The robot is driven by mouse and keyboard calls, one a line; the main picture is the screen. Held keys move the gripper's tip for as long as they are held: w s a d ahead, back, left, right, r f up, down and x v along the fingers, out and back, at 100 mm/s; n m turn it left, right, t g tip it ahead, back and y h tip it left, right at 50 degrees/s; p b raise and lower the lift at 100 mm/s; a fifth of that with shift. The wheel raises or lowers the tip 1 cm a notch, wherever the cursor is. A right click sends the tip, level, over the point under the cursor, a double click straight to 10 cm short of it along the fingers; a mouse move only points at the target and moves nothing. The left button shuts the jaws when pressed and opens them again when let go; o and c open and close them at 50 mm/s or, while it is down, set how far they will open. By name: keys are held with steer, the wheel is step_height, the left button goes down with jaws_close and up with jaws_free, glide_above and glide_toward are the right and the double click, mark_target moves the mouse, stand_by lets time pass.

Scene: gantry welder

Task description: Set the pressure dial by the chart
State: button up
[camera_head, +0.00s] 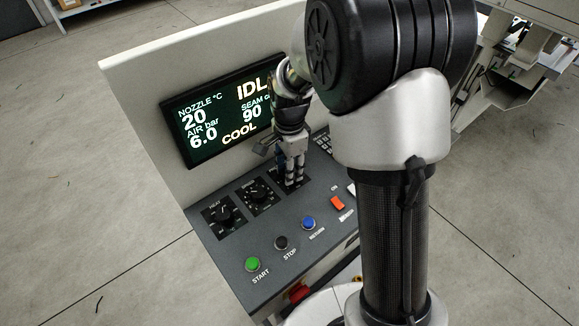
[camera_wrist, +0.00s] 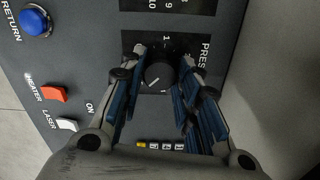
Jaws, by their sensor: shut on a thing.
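The pressure dial (camera_wrist: 160,76) is a round black knob with a white pointer line on a black scale plate; its label is partly covered, reading "PRES". My gripper (camera_wrist: 158,70) has a finger on each side of the knob and is shut on it. In the head view my gripper (camera_head: 291,178) points down onto the panel at the rightmost dial and hides the knob. Most of the scale numbers are hidden by the fingers. I cannot make out a chart with readable values; a small strip (camera_wrist: 160,146) with one yellow and several pale marks shows near the dial.
The screen (camera_head: 215,118) reads nozzle 20, air 6.0, seam 90, COOL; my arm covers part. The heat dial (camera_head: 223,216) and another dial (camera_head: 257,194) lie left. Green start (camera_head: 253,264), black stop (camera_head: 281,242), blue return (camera_head: 309,222) buttons and a red heater switch (camera_head: 338,203) stand in front.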

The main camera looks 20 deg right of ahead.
steer(key=shift+n, duration=0.3)
steer(key=n+p, duration=0.2)
steer(key=n, duration=0.2)
steer(key=shift+r+n, duration=0.1)
steer(key=shift+n, duration=0.2)
steer(key=n+p, duration=0.2)
steer(key=n, duration=0.3)
steer(key=n+p, duration=0.1)
steer(key=n, duration=0.4)
steer(key=shift+n, duration=0.4)
steer(key=shift+n+p, duration=0.65)
steer(key=shift+n, duration=1.95)
steer(key=o, duration=1.1)
